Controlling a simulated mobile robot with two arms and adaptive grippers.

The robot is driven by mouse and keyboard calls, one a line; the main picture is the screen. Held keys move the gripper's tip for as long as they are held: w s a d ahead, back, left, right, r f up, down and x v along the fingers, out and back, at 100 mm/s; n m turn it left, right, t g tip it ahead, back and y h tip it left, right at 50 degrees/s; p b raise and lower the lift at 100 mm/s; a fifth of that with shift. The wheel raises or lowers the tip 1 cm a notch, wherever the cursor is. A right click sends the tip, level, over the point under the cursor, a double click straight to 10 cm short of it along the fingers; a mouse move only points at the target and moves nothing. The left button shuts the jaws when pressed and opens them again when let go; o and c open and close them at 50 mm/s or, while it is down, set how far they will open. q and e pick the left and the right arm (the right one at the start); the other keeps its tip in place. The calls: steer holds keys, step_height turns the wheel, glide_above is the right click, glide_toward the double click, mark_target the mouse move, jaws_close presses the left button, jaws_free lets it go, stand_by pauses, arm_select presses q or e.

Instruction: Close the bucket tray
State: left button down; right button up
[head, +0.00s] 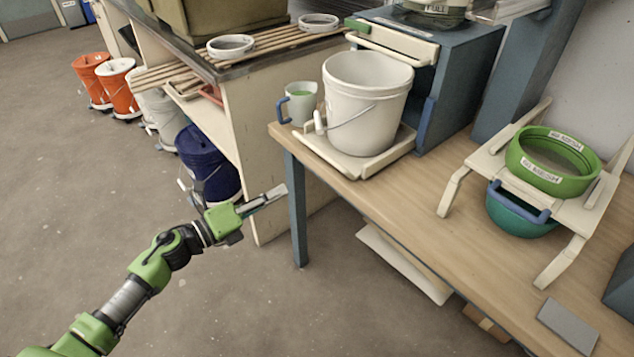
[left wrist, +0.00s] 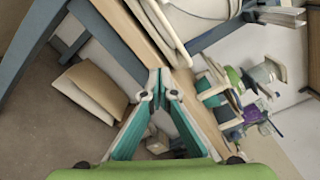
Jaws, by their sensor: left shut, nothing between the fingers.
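A white bucket (head: 366,105) stands upright on a cream bucket tray (head: 350,165) at the left end of the wooden table. The tray sticks out in front of a blue-grey cabinet (head: 462,80). In the left wrist view, the tray's pale edge (left wrist: 158,28) shows at the top. My left gripper (head: 282,188) is shut and empty in the air, left of and below the tray, clear of the table. In the left wrist view, its fingertips (left wrist: 160,92) meet in the middle of the picture. My right gripper is not in view.
A mug (head: 301,103) with a blue handle stands left of the bucket. A cream stand (head: 572,215) holding a green sieve (head: 553,185) is on the right of the table (head: 425,200). Orange buckets (head: 92,80) and a dark blue bucket (head: 207,165) stand on the floor. Floor around my left arm is clear.

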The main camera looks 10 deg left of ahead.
arm_select(q)
steer(key=f+m+b, duration=0.1)
steer(key=m+b, duration=0.5)
steer(key=m, duration=0.1)
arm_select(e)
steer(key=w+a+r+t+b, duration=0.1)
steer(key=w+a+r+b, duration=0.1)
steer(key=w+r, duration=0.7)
arm_select(q)
steer(key=m+p, duration=0.1)
steer(key=m, duration=0.4)
glide_toward(323, 166)
steer(key=w+d, duration=0.1)
steer(key=d, duration=0.1)
steer(key=w+d+r, duration=0.1)
steer(key=w+d, duration=0.1)
steer(key=w+d+r, duration=0.1)
steer(key=d, duration=0.1)
steer(key=shift+w, duration=0.25)
steer(key=shift+w+d, duration=0.35)
steer(key=shift+w, duration=0.1)
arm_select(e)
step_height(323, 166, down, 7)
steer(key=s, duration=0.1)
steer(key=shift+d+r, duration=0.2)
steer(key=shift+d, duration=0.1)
